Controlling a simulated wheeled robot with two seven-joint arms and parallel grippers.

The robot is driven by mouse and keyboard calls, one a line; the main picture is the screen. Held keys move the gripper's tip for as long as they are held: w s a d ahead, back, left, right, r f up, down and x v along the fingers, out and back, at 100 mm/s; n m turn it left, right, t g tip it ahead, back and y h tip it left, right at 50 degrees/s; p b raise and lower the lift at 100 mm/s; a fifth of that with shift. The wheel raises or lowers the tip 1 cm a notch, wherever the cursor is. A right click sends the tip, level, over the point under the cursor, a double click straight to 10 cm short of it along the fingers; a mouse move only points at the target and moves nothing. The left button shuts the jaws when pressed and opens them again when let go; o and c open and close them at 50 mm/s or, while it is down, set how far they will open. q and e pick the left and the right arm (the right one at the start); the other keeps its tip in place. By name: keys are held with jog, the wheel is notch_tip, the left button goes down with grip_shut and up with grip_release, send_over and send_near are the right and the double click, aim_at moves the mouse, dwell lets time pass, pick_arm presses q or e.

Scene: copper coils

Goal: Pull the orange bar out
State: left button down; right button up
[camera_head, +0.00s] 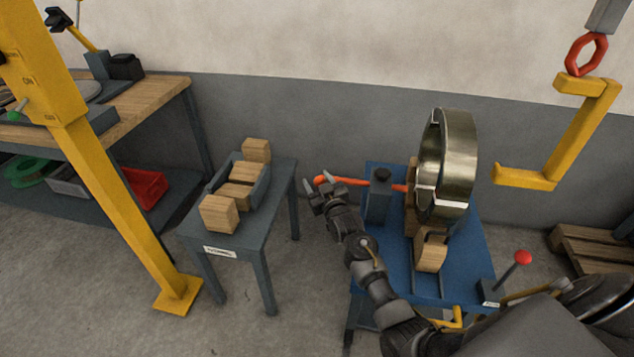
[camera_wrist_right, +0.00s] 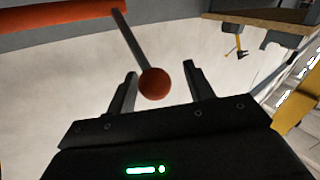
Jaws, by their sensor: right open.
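The orange bar (camera_head: 350,182) runs sideways from a blue-grey block (camera_head: 378,200) on the blue stand towards the left. Its other end reaches the metal coil ring (camera_head: 458,165). In the right wrist view the bar (camera_wrist_right: 60,17) crosses the top left. A thin dark rod comes off it and ends in an orange-red ball (camera_wrist_right: 154,83). My right gripper (camera_head: 323,187) is at the bar's free left end. In the wrist view its fingers (camera_wrist_right: 160,72) are apart, with the ball showing between them; I cannot tell if they touch it. My left gripper is not in view.
A small grey table (camera_head: 270,215) with wooden blocks stands left of the blue stand (camera_head: 460,270). A yellow post (camera_head: 120,200) stands further left. A yellow C-hook (camera_head: 575,140) hangs at the right. A red-knobbed lever (camera_head: 522,257) rises at the stand's front right.

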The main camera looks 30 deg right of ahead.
jog(key=shift+s+d, duration=0.1)
jog(key=shift+s, duration=0.05)
jog(key=s, duration=1)
jog(key=shift+s+a, duration=0.25)
jog(key=shift+a, duration=0.2)
